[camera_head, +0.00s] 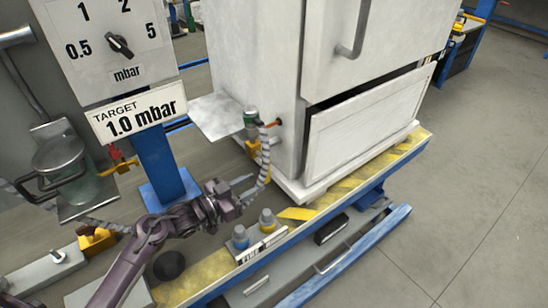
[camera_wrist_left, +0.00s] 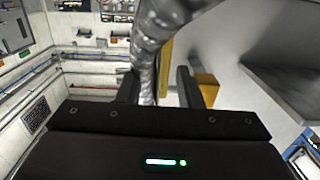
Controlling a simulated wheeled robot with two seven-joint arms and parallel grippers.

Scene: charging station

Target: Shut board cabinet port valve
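The white board cabinet (camera_head: 262,60) stands at the centre of the head view. On its left side is a port fitting with a green part (camera_head: 250,117) and a small orange handle (camera_head: 272,123), seemingly the port valve. My left gripper (camera_head: 247,187) is below the fitting, near the hose's lower part. In the left wrist view, its two fingers (camera_wrist_left: 159,88) are apart, with the hose (camera_wrist_left: 147,45) passing between or just beyond them; I cannot tell whether they touch. The valve is not clearly visible there. My right gripper is out of view.
A dial panel (camera_head: 100,75) and a "TARGET 1.0 mbar" sign (camera_head: 112,125) stand at left on a blue post (camera_head: 158,160). A glass jar (camera_head: 62,165) is beside them. Open floor lies at right.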

